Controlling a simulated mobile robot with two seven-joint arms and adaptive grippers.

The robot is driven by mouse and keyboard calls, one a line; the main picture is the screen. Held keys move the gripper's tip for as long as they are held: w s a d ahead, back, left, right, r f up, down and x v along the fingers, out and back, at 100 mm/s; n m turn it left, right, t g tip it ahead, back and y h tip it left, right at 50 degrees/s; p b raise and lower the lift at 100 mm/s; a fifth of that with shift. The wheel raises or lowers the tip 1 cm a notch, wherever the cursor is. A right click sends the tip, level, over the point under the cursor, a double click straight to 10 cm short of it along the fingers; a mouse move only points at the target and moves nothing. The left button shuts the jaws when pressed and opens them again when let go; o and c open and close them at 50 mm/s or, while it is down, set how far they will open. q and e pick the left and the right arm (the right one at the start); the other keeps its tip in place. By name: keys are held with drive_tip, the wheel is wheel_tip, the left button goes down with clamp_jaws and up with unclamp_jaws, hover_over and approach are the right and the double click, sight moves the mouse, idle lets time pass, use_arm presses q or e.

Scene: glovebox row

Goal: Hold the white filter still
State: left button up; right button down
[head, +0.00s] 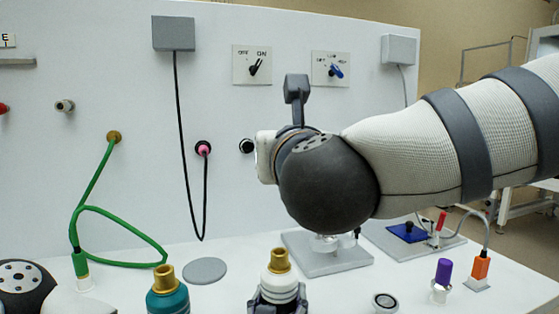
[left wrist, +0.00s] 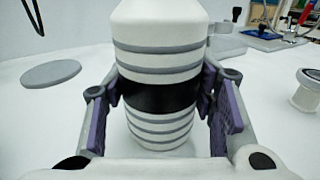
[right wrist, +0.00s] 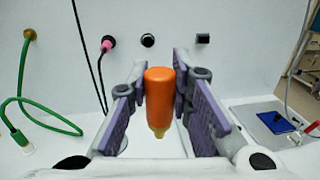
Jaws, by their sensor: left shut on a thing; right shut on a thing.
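The white filter (head: 279,283) stands upright at the bottom middle of the head view, with a brass fitting on top. In the left wrist view the filter (left wrist: 158,60) shows grey rings and a dark band, with its top cut off. My left gripper (head: 278,300) is shut on it from both sides; its purple-padded fingers show in the left wrist view (left wrist: 160,105). My right gripper (right wrist: 168,105) is shut on an orange cylinder (right wrist: 160,95) with a yellowish lower tip. In the head view my right arm's dark wrist hides this gripper.
A teal bottle (head: 167,294) with a brass top stands left of the filter. A grey disc (head: 205,270) lies behind them. A small ringed cup (head: 385,302) and a purple-capped piece (head: 442,275) stand to the right. A green hose (head: 120,264) loops at the left.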

use_arm(q)
drive_tip(key=shift+f, duration=0.1)
use_arm(e)
drive_tip(key=shift+r, duration=0.85)
use_arm(q)
drive_tip(key=o, duration=1.4)
drive_tip(key=shift+o, duration=0.2)
